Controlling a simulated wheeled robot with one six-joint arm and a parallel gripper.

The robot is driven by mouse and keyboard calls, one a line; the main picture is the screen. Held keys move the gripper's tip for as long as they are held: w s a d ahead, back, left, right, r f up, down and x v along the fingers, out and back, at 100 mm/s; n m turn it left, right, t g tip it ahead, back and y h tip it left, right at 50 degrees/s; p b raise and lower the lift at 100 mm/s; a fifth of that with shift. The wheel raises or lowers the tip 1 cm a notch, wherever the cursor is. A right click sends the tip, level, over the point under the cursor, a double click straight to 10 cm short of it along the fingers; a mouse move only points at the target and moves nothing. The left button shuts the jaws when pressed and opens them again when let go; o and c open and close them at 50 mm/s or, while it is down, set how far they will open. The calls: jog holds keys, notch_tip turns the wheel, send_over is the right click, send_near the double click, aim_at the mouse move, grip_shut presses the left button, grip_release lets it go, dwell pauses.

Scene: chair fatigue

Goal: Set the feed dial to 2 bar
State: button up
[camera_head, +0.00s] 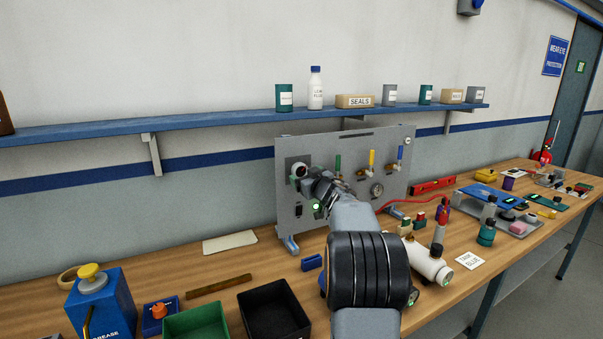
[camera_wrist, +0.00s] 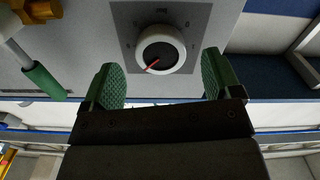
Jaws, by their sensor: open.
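The feed dial (camera_wrist: 160,49) is a round knob with a pale rim, a dark face and a red pointer, on a dark grey plate. In the wrist view the pointer is toward the lower left; the plate's markings are too small to read surely. My gripper (camera_wrist: 158,72) is open, its green pads apart to the left and right of the dial's lower edge. I cannot tell whether they touch it. In the head view the dial (camera_head: 300,170) is at the panel's upper left, with my gripper (camera_head: 313,181) close by and my arm hiding part of the panel.
The grey panel (camera_head: 345,142) stands on the wooden bench (camera_head: 225,263). Green, yellow and blue-handled valves and a gauge (camera_head: 376,190) are right of the dial. A green valve handle (camera_wrist: 43,80) is left of my gripper in the wrist view. Bins and tools crowd the bench front.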

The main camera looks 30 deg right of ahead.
aim_at(301, 173)
jog(key=shift+w+d, duration=0.2)
jog(key=shift+w, duration=1.4)
jog(key=c, duration=0.9)
